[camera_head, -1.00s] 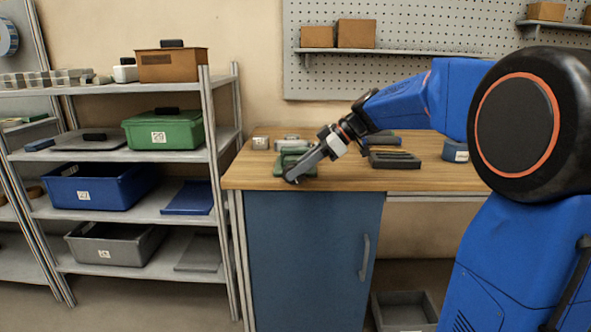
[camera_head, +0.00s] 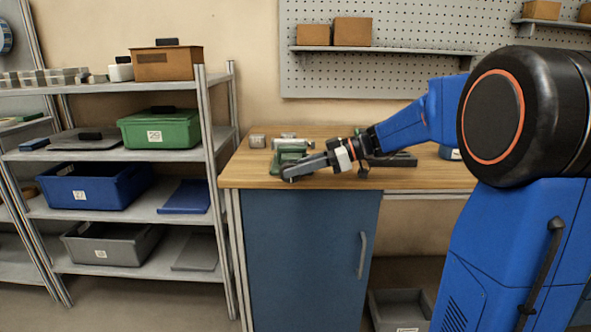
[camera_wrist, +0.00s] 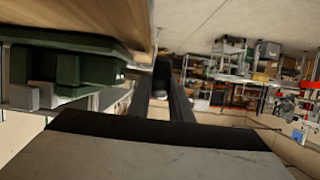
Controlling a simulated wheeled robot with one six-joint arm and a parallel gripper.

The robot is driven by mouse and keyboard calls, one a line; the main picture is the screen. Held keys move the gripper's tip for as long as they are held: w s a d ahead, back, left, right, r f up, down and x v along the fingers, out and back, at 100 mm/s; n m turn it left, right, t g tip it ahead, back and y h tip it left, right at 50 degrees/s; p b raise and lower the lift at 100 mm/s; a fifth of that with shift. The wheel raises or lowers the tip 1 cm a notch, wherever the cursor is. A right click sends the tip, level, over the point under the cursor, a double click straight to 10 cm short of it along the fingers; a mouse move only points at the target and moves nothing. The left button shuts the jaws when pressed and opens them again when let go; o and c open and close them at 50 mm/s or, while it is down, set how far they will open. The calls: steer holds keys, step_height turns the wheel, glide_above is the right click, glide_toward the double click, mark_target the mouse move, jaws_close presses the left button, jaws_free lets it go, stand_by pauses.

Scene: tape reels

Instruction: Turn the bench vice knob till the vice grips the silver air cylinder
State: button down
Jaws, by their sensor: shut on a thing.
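The green bench vice (camera_head: 291,152) stands near the front left of the wooden bench. In the wrist view its green body and grey jaw blocks (camera_wrist: 50,95) show at the left. A silver piece (camera_head: 289,136), which looks like the air cylinder, shows at the top of the vice; I cannot tell whether the jaws touch it. My gripper (camera_head: 288,174) is at the front of the vice, its arm lying low from the right. In the wrist view its fingers are shut on a dark knob (camera_wrist: 161,76).
A shelf with bins (camera_head: 160,130) stands left of the bench. The bench's front edge is close to my gripper.

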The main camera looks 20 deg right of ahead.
steer(key=c, duration=1.6)
jaws_free()
steer(key=shift+d, duration=0.1)
steer(key=v, duration=1.7)
steer(key=shift+d+r, duration=0.1)
